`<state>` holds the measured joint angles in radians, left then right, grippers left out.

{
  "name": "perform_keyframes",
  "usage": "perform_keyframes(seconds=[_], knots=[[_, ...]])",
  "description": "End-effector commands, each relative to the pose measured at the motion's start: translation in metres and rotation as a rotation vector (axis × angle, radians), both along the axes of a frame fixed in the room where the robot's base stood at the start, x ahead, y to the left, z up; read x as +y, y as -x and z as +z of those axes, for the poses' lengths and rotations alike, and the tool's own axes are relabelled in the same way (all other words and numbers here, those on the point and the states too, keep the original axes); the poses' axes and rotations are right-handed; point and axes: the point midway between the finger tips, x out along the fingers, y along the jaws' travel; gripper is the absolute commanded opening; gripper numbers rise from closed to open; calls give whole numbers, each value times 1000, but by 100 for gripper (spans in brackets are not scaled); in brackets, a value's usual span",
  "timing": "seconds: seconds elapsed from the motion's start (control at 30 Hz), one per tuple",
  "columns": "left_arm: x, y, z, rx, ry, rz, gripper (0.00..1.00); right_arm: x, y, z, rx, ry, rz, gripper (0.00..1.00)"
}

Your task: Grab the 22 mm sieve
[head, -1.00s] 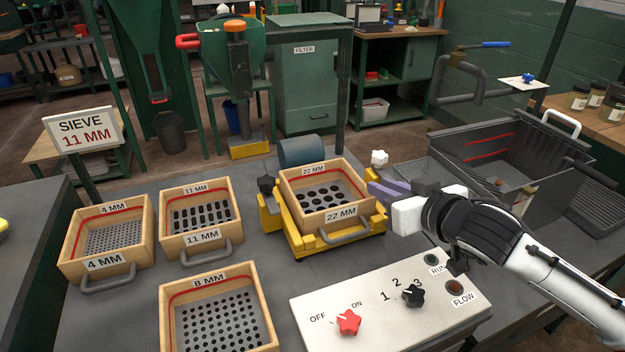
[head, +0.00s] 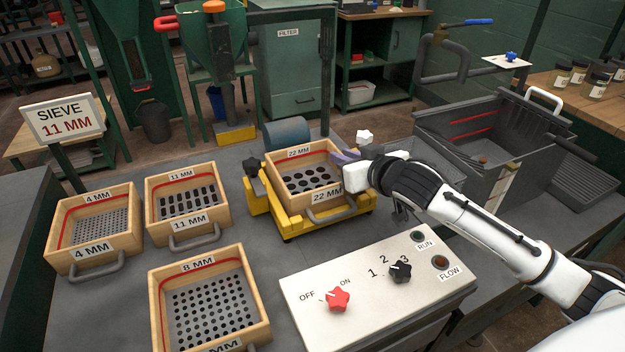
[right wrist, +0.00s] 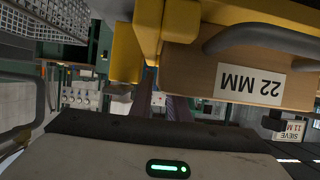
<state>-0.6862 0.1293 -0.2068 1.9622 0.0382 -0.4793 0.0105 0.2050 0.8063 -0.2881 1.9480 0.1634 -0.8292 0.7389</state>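The 22 mm sieve (head: 308,177) is a wooden box with a holed grey bottom, a red line inside and a grey front handle (head: 333,212). It sits in the yellow shaker cradle (head: 290,225). My right gripper (head: 345,156) is at the sieve's right wall, its purple fingers apart with nothing visible between them. Whether it touches the wall is unclear. In the right wrist view, the sieve's label face (right wrist: 250,84) and handle show upside down at upper right, with my fingers (right wrist: 172,108) low in the middle. My left gripper is not in view.
The 4 mm (head: 93,250), 11 mm (head: 188,222) and 8 mm (head: 210,262) sieves stand on the table at left. A control panel (head: 375,285) with red and black knobs lies in front. A sign (head: 63,117) reads SIEVE 11 MM. A grey bin (head: 490,130) stands at right.

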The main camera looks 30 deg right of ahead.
Motion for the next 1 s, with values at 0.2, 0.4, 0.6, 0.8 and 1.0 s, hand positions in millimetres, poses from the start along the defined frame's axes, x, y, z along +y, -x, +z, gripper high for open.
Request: perform_keyframes(seconds=[0.2,0.4,0.6,0.8,1.0], knots=[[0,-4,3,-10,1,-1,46,0,0,0,0,0,1,7],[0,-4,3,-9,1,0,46,0,0,0,0,0,1,0],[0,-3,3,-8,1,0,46,0,0,3,-4,-1,1,0],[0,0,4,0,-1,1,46,0,-1,26,-10,-1,1,0],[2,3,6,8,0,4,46,0,-1,67,-9,-1,1,0]])
